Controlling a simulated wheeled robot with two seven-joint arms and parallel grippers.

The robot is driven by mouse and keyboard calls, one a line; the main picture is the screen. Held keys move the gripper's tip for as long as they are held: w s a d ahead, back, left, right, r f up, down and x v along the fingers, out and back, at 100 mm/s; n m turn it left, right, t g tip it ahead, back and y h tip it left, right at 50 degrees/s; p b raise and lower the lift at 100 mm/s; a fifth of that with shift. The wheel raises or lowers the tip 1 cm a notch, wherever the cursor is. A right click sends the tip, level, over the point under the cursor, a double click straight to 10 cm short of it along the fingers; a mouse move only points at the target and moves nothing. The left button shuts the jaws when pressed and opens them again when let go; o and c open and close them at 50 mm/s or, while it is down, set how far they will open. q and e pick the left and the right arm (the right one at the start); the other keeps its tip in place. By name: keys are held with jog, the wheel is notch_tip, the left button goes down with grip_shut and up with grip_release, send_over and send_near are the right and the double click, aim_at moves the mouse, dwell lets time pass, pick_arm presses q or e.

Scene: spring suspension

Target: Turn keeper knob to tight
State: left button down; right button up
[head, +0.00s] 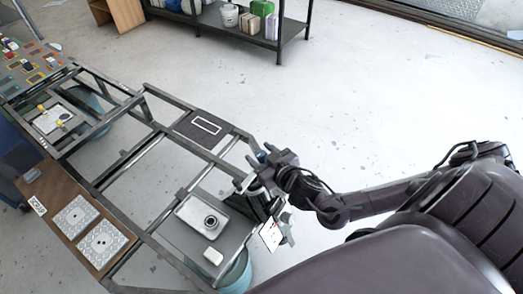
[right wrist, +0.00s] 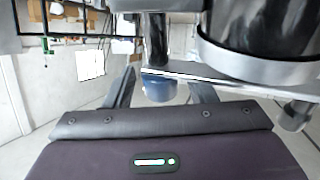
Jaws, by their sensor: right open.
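A dark blue knob (right wrist: 160,91), which looks like the keeper knob, hangs under a light metal plate in the right wrist view. My right gripper (right wrist: 162,82) is open, with one finger on each side of the knob. A gap shows between the knob and each finger. In the head view my right gripper (head: 260,160) is at the right end of the metal frame, beside the clamp-like metal assembly (head: 264,205). A bit of blue shows between its fingers there. I cannot read the knob's setting. My left gripper is not in view.
A dark cylinder (right wrist: 262,35) with a metal band is close above the right finger. A white card (head: 271,235) hangs beside the assembly. A white box with a round dial (head: 201,216) lies on a grey plate. A shelf (head: 290,30) stands behind; open floor lies between.

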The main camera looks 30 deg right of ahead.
jog(key=shift+s, duration=0.15)
jog(key=shift+s, duration=0.35)
jog(key=b+v, duration=0.1)
jog(key=v, duration=0.6)
